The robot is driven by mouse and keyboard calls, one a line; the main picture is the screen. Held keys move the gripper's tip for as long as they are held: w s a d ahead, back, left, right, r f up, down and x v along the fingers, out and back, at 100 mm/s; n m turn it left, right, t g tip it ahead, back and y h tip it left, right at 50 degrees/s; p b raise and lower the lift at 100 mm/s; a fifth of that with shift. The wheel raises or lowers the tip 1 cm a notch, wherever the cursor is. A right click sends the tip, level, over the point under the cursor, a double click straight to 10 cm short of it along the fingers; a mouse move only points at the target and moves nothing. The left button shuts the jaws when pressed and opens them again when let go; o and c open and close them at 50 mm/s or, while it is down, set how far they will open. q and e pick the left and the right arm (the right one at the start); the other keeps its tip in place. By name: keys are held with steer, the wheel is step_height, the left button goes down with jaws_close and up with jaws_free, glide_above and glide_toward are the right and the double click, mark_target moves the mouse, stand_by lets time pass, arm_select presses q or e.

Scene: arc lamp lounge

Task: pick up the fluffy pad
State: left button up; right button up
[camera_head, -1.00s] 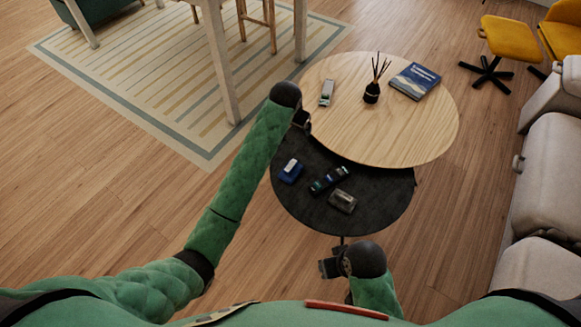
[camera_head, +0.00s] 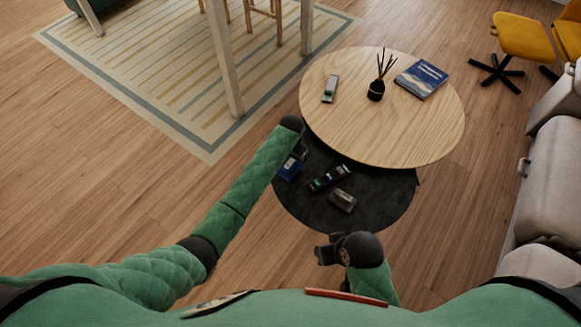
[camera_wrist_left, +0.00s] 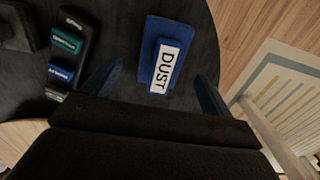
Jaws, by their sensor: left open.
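A blue pad with a white label reading "DUST" (camera_wrist_left: 158,30) lies on the dark lower tabletop; I take it for the fluffy pad. In the head view the blue pad (camera_head: 286,173) is partly hidden by my left gripper (camera_head: 297,158). In the left wrist view my left gripper (camera_wrist_left: 158,82) is open, its two blue fingers apart on either side of the pad's near end. The fingers do not visibly touch it. My right gripper (camera_head: 325,253) hangs low in front of the dark table, away from the pad; its jaw opening is unclear.
On the dark round table (camera_head: 385,205) a black holder with coloured labelled items (camera_head: 328,179) and a grey-brown box (camera_head: 342,200) lie right of the pad. The higher wooden tabletop (camera_head: 415,135) overhangs the back, carrying a reed diffuser (camera_head: 376,90), a book (camera_head: 421,78) and a small device (camera_head: 330,88).

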mark_target(290, 162)
arm_select(q)
steer(key=f, duration=0.4)
steer(key=shift+s+a, duration=0.1)
steer(key=shift+a, duration=0.1)
arm_select(e)
steer(key=shift+s+d+r, duration=0.15)
steer(key=shift+d+r, duration=0.15)
steer(key=shift+d, duration=0.05)
arm_select(q)
steer(key=c, duration=1.1)
arm_select(e)
steer(key=shift+a, duration=0.1)
